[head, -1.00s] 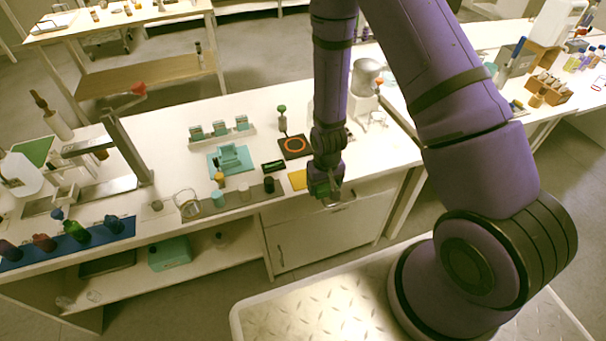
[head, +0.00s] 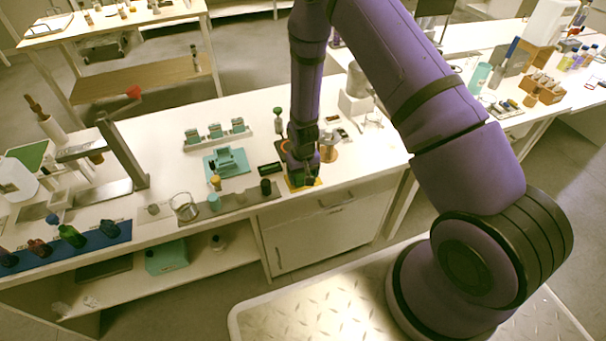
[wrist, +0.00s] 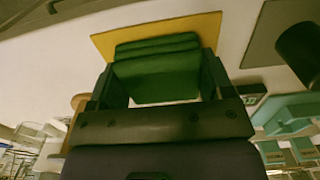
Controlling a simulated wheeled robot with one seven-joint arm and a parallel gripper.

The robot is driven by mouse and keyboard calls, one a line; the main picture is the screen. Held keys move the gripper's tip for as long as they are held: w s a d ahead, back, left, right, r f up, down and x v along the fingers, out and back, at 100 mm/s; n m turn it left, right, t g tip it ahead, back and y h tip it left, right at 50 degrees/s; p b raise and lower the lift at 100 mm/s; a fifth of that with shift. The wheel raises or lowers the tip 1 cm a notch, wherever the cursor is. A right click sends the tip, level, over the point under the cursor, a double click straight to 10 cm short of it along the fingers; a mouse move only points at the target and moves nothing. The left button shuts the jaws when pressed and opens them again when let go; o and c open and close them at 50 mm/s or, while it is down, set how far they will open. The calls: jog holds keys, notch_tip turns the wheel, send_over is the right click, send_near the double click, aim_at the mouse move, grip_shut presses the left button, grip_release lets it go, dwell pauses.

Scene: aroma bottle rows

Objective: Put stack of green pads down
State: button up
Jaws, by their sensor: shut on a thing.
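The stack of green pads (wrist: 158,72) is between the two fingers of my gripper (wrist: 160,85) in the wrist view, its layers lying flat on one another. A yellow mat (wrist: 205,28) lies right beyond the stack in that view. In the head view my gripper (head: 303,180) is low over the same yellow mat (head: 316,184) near the table's front edge, and the stack is mostly hidden by the gripper. I cannot tell whether the stack touches the mat.
A grey strip (head: 238,199) with a dark cup (head: 265,187) and other small vessels lies left of my gripper. A teal tray (head: 226,162) and a small black holder (head: 269,169) are behind it. A wooden-coloured round piece (head: 328,150) stands close behind right.

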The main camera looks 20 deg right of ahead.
jog(key=shift+f, duration=0.1)
jog(key=o, duration=1)
jog(key=shift+c, duration=0.2)
notch_tip(320, 180, up, 27)
jog(key=s+d+t, duration=0.1)
jog(key=d, duration=0.1)
jog(key=s+d+r+t, duration=0.1)
jog(key=s+r, duration=0.3)
jog(key=r, duration=0.3)
jog(key=s+d+r+t, duration=0.1)
jog(key=s+r, duration=0.2)
jog(key=r, duration=0.4)
jog(key=s+d+r+t, duration=0.1)
jog(key=s+r, duration=0.5)
jog(key=s, duration=0.4)
jog(key=s+d+r+t, duration=0.1)
jog(key=s+d+r, duration=0.1)
jog(key=s+r, duration=0.5)
jog(key=s, duration=0.4)
jog(key=shift+s, duration=0.2)
